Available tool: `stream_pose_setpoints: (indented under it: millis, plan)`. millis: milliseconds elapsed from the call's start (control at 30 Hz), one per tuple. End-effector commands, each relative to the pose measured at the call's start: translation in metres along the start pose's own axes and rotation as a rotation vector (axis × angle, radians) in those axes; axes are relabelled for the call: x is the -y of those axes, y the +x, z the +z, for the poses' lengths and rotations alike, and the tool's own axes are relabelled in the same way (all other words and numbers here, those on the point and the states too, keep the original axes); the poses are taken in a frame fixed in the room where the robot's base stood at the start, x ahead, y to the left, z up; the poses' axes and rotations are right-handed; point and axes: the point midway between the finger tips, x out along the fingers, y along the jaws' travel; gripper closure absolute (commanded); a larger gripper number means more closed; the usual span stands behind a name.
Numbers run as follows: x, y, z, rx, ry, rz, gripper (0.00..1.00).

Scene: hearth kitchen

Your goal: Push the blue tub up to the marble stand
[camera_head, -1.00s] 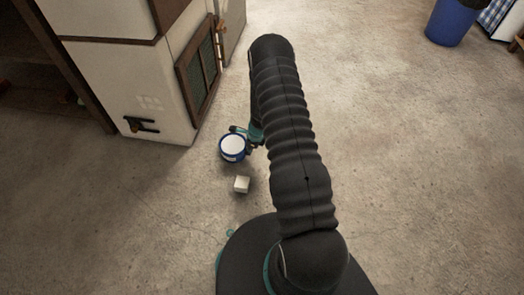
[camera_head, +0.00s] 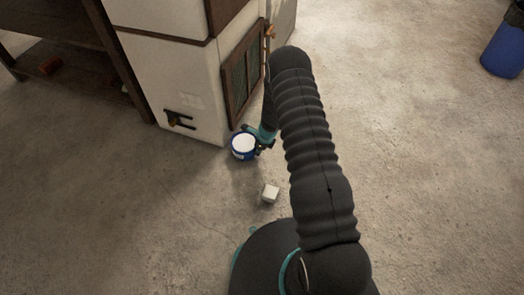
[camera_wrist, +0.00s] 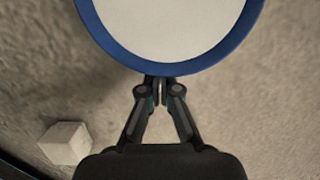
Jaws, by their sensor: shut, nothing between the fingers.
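The blue tub (camera_head: 244,153) with a white top stands upright on the floor in the head view. It fills the top of the wrist view, where its blue rim (camera_wrist: 160,68) shows. My gripper (camera_wrist: 157,88) is shut and empty, its fingertips at the tub's near rim; contact looks likely. In the head view my gripper (camera_head: 263,140) is at the tub's right side. A large pale unit (camera_head: 185,85), perhaps the marble stand, rises just behind and left of the tub. A small gap seems to lie between tub and unit.
A small pale cube (camera_head: 270,193) lies on the floor nearer to me and shows in the wrist view (camera_wrist: 65,143). A dark wooden shelf (camera_head: 75,45) is at left, a blue bin (camera_head: 505,50) at far right. The floor between is mostly clear.

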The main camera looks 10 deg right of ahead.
Motion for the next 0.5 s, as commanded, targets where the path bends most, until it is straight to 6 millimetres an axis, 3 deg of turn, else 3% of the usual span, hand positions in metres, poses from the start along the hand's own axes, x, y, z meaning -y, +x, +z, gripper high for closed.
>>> stream_pose_setpoints:
  millis: [267,500]
  plan:
    - [0.003,-0.003,-0.031,0.0,-0.002,0.0,1.0]
    - [0.005,-0.06,-0.032,0.001,-0.001,-0.003,1.0]
